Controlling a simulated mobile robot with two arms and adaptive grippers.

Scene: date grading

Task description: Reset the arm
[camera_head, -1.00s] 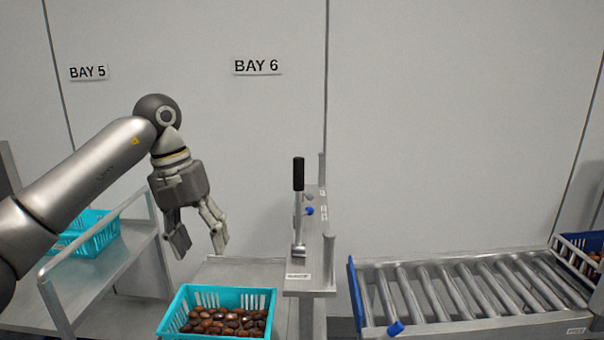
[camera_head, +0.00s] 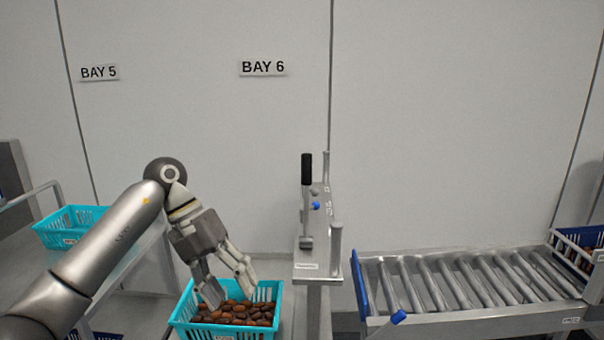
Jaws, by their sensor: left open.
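My left gripper (camera_head: 231,285) is open and points down at the left part of a turquoise basket (camera_head: 279,299). The basket holds several brown dates (camera_head: 240,313). The fingertips overlap the basket's rim and dates in this view; I cannot tell whether they touch anything. No date shows between the fingers. My left arm (camera_head: 110,245) comes in from the lower left. My right gripper is not in view.
A metal stand with a black-handled lever (camera_head: 306,172) stands right of the basket. A roller conveyor (camera_head: 460,285) lies at the right, with a blue crate (camera_head: 577,240) at its far end. Another turquoise basket (camera_head: 68,228) sits on a left shelf.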

